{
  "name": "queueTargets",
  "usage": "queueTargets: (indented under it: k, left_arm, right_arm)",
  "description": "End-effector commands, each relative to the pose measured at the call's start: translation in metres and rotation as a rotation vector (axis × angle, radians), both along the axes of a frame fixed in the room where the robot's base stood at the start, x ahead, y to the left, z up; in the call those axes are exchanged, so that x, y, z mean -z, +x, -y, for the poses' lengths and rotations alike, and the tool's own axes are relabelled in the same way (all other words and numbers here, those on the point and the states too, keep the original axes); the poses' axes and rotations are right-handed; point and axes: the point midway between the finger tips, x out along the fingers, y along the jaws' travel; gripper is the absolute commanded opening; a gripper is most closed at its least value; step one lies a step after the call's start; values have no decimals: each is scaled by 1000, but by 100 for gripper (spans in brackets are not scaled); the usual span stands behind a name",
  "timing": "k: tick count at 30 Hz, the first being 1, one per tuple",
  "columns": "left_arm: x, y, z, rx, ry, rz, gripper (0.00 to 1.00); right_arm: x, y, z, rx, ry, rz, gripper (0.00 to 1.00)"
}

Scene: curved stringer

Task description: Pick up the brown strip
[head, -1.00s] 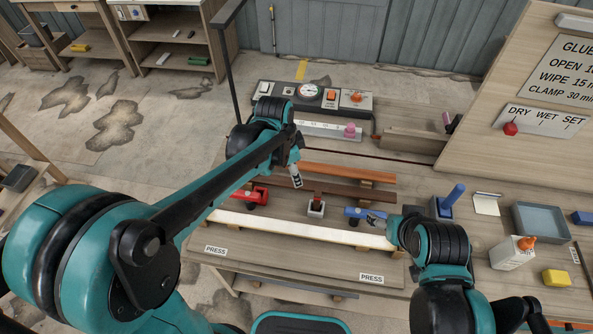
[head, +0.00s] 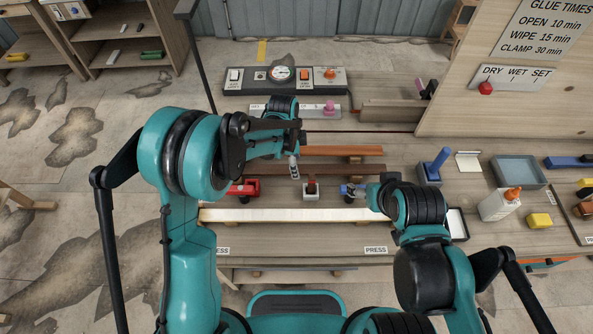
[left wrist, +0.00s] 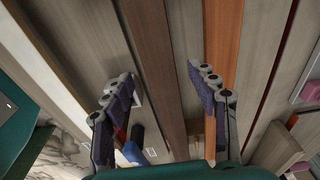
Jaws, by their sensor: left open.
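The dark brown strip (head: 340,169) lies across the bench between an orange-brown strip (head: 345,150) and a pale cream strip (head: 300,215). My left gripper (head: 294,165) hangs over the left part of the brown strip. In the left wrist view, my left gripper (left wrist: 160,82) is open, and the brown strip (left wrist: 158,50) runs between its fingers without visible contact. The right finger overlaps the orange-brown strip (left wrist: 222,35). My right gripper (head: 352,190) is by a small blue clamp near the right end of the cream strip; its jaws are too small to read.
A red clamp (head: 245,187) and a grey-and-red clamp (head: 311,190) stand between the brown and cream strips. A control panel (head: 285,80) is at the back. A blue-handled tool (head: 437,165), glue bottle (head: 500,204) and grey tray (head: 518,171) stand at the right.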

Motion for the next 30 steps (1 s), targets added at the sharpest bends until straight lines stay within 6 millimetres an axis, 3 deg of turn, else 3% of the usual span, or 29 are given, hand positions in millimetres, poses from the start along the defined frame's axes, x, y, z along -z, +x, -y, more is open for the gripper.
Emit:
queueTargets:
  k: [3, 9, 16, 25, 30]
  left_arm:
    - [13, 0, 1, -1, 0, 0, 59]
    - [12, 0, 1, -1, 0, 0, 59]
    - [12, 0, 1, -2, 0, 0, 0]
    - [11, 0, 1, -2, 0, 1, 0]
    - [-1, 0, 1, -2, 0, 1, 0]
  right_arm:
    - [4, 0, 0, 0, 0, 0, 71]
    - [3, 0, 0, 0, 0, 0, 71]
    - [3, 0, 0, 0, 0, 0, 71]
    - [3, 0, 0, 0, 0, 0, 71]
    - [-1, 0, 0, 0, 0, 0, 71]
